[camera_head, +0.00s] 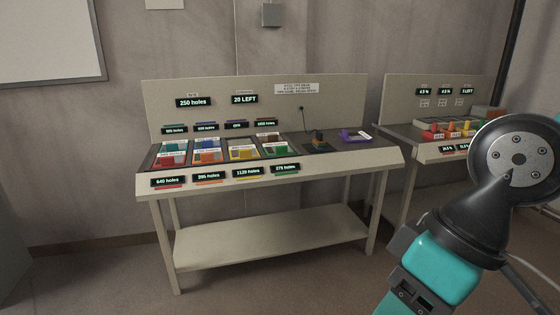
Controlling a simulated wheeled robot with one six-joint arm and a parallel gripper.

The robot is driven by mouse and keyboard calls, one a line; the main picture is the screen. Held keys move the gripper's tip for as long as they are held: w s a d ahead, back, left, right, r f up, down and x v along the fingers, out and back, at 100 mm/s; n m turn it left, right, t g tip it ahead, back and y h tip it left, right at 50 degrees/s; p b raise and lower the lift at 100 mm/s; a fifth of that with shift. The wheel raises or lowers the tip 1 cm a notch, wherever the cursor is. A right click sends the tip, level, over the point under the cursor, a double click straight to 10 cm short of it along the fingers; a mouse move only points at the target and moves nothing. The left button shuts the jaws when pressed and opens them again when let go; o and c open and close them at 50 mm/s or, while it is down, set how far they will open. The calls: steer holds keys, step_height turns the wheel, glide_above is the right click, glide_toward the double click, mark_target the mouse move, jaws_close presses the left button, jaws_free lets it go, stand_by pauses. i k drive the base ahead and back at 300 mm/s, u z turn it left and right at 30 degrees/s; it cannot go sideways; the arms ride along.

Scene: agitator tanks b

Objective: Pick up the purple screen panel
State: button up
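A purple screen panel (352,137) lies on the right part of the near bench's top, with a small white label at its right end. It is small in this view, so its fine shape is hard to tell. A dark block with an orange part (319,138) stands just left of it. My arm shows large at the lower right, with a teal section and a round dark joint. My gripper is not in view, and no part of my arm touches the panel.
A second bench (400,131) with coloured blocks stands to the right. Open floor (110,280) lies in front.

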mark_target(359, 136)
steer(key=i, duration=2.55)
steer(key=z, duration=1.5)
steer(key=i, duration=1.15)
steer(key=u, duration=2.3)
